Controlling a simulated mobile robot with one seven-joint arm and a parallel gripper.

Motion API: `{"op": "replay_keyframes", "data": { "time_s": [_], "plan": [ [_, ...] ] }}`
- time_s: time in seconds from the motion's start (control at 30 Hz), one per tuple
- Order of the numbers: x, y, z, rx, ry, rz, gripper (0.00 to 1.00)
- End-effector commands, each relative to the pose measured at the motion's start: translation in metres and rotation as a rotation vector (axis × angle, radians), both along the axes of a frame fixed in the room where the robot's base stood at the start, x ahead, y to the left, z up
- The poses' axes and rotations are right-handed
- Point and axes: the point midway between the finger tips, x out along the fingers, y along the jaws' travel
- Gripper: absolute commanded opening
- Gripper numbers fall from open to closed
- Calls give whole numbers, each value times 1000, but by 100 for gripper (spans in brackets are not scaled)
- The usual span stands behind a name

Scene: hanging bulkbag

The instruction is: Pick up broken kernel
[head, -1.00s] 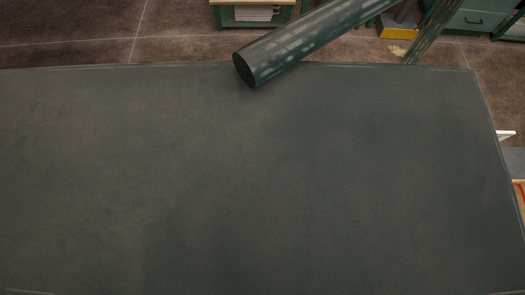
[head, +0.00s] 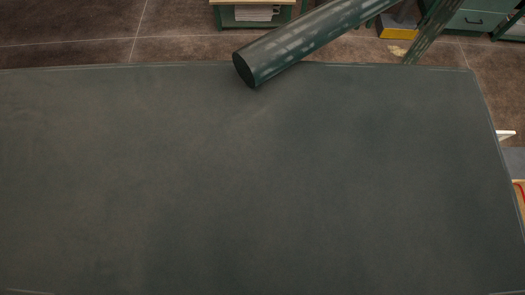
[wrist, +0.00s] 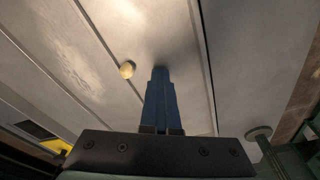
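In the wrist view, a small rounded pale-yellow piece (wrist: 127,69) shows left of my fingertips, against a light grey panelled surface. It may be the broken kernel, but it is too small to tell. My gripper (wrist: 160,72) shows as blue fingers pressed together with no visible gap. The fingers look shut and empty, and the yellow piece is apart from them. The distance between them is hard to judge. My gripper does not show in the head view, and I see no clear kernel on the dark green surface there.
A wide dark green flat surface (head: 260,180) fills the head view and is bare. A green worn tube (head: 300,45) reaches over its far edge. A yellow-based object (head: 398,32) stands on the floor behind. In the wrist view, a round-topped knob (wrist: 258,132) stands at the right.

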Motion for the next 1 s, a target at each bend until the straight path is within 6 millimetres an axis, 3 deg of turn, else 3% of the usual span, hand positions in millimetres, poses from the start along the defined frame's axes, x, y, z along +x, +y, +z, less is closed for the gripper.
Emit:
{"op": "replay_keyframes", "data": {
  "time_s": [0.07,0.37,0.73,1.0],
  "plan": [
    [0,0,0,0,-1,0,3],
    [1,0,1,0,-2,0,57],
    [2,1,7,0,-5,0,57],
    [6,15,45,2,-9,0,57]
  ]
}}
